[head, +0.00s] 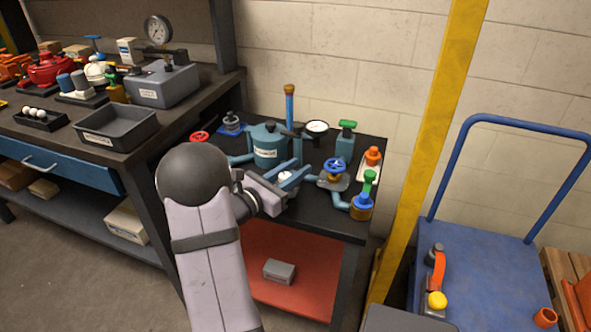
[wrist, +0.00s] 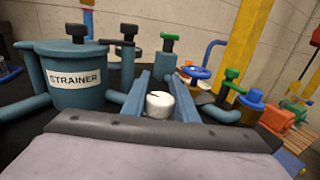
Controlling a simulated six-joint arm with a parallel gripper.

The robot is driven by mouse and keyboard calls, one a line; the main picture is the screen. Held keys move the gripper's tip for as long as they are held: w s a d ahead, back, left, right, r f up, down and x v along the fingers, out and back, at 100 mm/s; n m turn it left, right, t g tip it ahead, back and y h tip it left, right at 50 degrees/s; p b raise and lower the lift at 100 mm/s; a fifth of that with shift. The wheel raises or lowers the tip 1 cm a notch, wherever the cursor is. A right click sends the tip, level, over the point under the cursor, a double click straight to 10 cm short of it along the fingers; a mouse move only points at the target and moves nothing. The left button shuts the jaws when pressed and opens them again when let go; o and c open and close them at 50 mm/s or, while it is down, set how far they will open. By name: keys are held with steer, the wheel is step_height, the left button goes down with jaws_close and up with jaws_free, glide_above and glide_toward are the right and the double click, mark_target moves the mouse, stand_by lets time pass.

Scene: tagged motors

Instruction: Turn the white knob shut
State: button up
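The white knob (head: 285,176) is at the front of the pipework on the black bench, partly hidden by my gripper in the head view. In the wrist view, the white knob (wrist: 160,106) is round with a short dark mark on its top. My gripper (head: 292,172) reaches in from the left at the knob. In the wrist view, the two blue-grey fingers of my gripper (wrist: 158,80) are apart, one on each side of the knob. Narrow gaps seem to show beside it; I cannot tell whether either finger touches it.
A teal strainer tank (head: 270,146) stands behind my gripper. A blue handwheel (head: 335,166), green-handled valve (head: 368,185) and orange-topped part (head: 372,157) are to the right. A yellow post (head: 432,130) and blue trolley (head: 480,250) stand beyond the bench's right side.

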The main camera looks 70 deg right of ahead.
steer(key=shift+m+g, duration=0.3)
steer(key=shift+g, duration=0.1)
steer(key=m+g+y, duration=0.2)
steer(key=g, duration=0.1)
steer(key=s+m+g+y, duration=0.1)
steer(key=m+g+y, duration=0.1)
steer(key=shift+s+a+p, duration=0.1)
steer(key=shift+a+p, duration=0.3)
steer(key=shift+s+a+m+g+y+p, duration=0.2)
steer(key=shift+m+g+y, duration=0.5)
steer(key=shift+y, duration=0.25)
steer(key=shift+s+a+m+g+y+p, duration=0.1)
steer(key=shift+a+m+g+y+p, duration=0.1)
steer(key=shift+m+g+y, duration=0.55)
steer(key=shift+s+a+m+g+y+p, duration=0.2)
steer(key=shift+m+g+y, duration=0.25)
steer(key=shift+m+y, duration=0.55)
steer(key=shift+y, duration=0.4)
steer(key=o, duration=1.1)
steer(key=shift+n, duration=0.25)
steer(key=shift+c, duration=0.2)
steer(key=shift+r, duration=0.1)
step_height(320, 180, up, 10)
